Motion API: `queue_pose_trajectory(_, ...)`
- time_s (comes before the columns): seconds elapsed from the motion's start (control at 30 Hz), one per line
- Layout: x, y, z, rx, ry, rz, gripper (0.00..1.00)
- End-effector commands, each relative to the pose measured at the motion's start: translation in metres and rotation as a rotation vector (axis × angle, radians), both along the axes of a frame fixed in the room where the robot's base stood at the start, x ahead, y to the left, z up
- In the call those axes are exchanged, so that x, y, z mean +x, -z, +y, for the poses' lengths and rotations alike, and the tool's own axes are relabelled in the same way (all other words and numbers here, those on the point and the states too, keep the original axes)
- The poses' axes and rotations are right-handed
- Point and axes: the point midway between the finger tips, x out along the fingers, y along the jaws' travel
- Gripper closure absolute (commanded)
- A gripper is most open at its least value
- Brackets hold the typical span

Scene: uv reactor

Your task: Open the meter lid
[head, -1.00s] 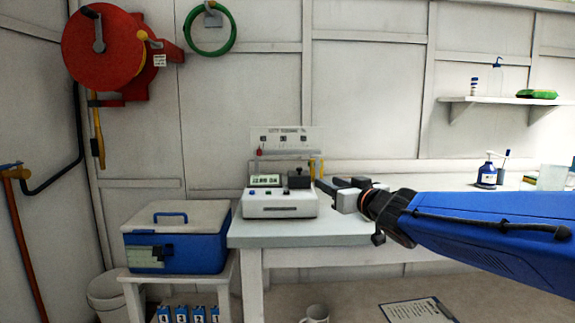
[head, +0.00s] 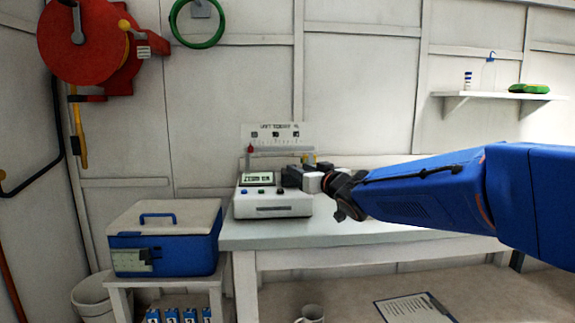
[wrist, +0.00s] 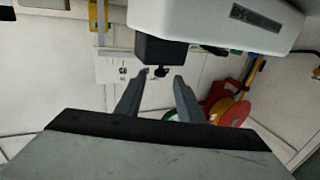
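The meter (head: 272,204) is a white box with a lit display on the left end of the bench. In the wrist view its white body (wrist: 205,22) fills the top. A dark block with a small black knob (wrist: 160,71), seemingly the meter lid (wrist: 158,48), shows there beside the white body. My gripper (head: 286,178) is at the meter's right upper side and partly hides that area in the head view. In the wrist view my gripper (wrist: 160,77) is open. The knob appears between or just beyond the fingertips; contact cannot be told.
A white panel with printed marks (head: 275,135) stands behind the meter. A blue cooler box (head: 165,250) is on a lower stand to the left. The bench top (head: 340,232) in front of and right of the meter is clear. A red hose reel (head: 85,45) hangs on the wall.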

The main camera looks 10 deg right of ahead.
Motion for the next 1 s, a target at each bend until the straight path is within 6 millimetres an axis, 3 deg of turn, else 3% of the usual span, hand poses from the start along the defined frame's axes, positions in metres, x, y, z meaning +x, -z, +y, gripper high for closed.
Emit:
queue_pose_trajectory(0.5, 0.072, 0.001, 0.018, 0.000, 0.000, 0.001, 0.65)
queue_pose_trajectory(0.7, 0.084, 0.001, 0.022, -0.001, 0.000, 0.001, 0.65)
queue_pose_trajectory(1.0, 0.086, 0.000, 0.022, -0.001, 0.000, 0.000, 0.65)
